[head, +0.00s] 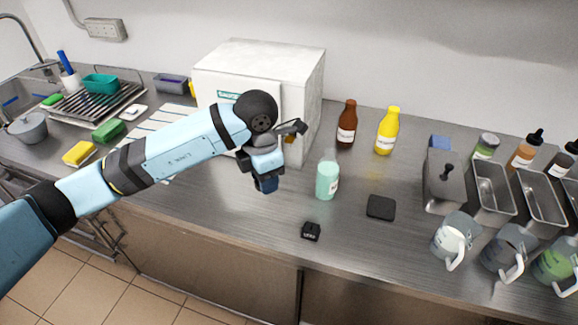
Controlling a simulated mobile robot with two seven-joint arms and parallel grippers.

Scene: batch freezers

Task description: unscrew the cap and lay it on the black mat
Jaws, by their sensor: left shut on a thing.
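My left gripper (266,184) points down above the steel counter, left of a mint-green jar (326,182) and apart from it. Its jaws are shut on a small dark thing, most likely the cap; the fingers hide most of it. The mint-green jar stands upright with a pale label, and no separate cap can be made out on its top. The black mat (381,208) lies flat and bare on the counter, right of the jar and nearer the front edge. My right gripper is not in view.
A white box-shaped machine (295,75) stands behind my left gripper. A brown bottle (347,128) and a yellow bottle (388,134) stand behind the jar. A small black block (311,232) lies near the front edge. Steel pans (492,190) and jugs (451,238) crowd the right.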

